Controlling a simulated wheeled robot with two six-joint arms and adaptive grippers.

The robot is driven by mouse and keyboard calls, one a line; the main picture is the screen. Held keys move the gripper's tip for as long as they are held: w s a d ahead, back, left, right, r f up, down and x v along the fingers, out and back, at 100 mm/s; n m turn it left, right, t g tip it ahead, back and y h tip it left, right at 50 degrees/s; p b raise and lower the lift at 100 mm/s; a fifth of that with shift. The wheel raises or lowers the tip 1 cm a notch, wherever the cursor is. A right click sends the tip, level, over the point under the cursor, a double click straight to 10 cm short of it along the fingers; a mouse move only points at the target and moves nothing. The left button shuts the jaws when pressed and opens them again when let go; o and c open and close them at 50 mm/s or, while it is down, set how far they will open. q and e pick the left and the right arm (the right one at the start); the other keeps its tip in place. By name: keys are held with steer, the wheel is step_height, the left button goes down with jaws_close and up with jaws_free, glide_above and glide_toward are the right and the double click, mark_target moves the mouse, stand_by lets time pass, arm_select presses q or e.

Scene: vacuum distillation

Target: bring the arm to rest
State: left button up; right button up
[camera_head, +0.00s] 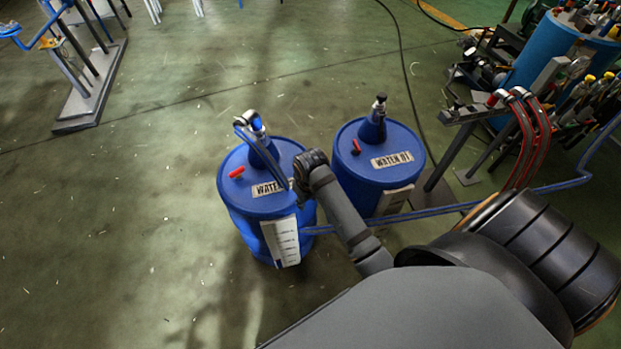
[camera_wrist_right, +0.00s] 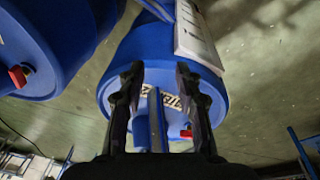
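My right arm reaches in from the lower right of the head view, with its wrist over the blue drums. My right gripper shows in the right wrist view (camera_wrist_right: 159,84), its two dark fingers apart with a gap between them. Behind that gap is a blue drum (camera_wrist_right: 125,65) with a partly hidden label. The same drum, labelled WATER, is in the head view (camera_head: 233,190); the wrist covers part of its top edge and label. A blue pipe (camera_wrist_right: 155,120) rises between the fingers, with no clear contact on either. My left gripper is not in view.
A second blue drum, WATER 01 (camera_head: 350,165), stands close to the right of the first. A blue hose (camera_head: 420,214) runs past both drums. A bench with red hoses (camera_head: 530,135) and equipment stands at the right.

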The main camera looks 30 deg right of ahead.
stand_by(0.4)
steer(key=s+d+f+p, duration=0.1)
steer(key=s+f, duration=0.3)
steer(key=f, duration=0.3)
steer(key=s+f+p, duration=0.2)
steer(key=s+f, duration=0.1)
steer(key=f, duration=0.4)
steer(key=s+d+f+p, duration=0.1)
steer(key=s+f, duration=0.3)
steer(key=f, duration=0.3)
steer(key=s+d+f, duration=0.1)
steer(key=s+f, duration=0.2)
steer(key=s, duration=0.4)
steer(key=s+f+m+p, duration=0.1)
steer(key=s+f, duration=0.2)
steer(key=s, duration=0.5)
steer(key=s+d+f+p, duration=0.1)
steer(key=s+f, duration=0.2)
steer(key=s, duration=0.4)
steer(key=shift+s+d+f+g, duration=0.3)
steer(key=shift+s+f, duration=0.05)
steer(key=shift+f, duration=0.05)
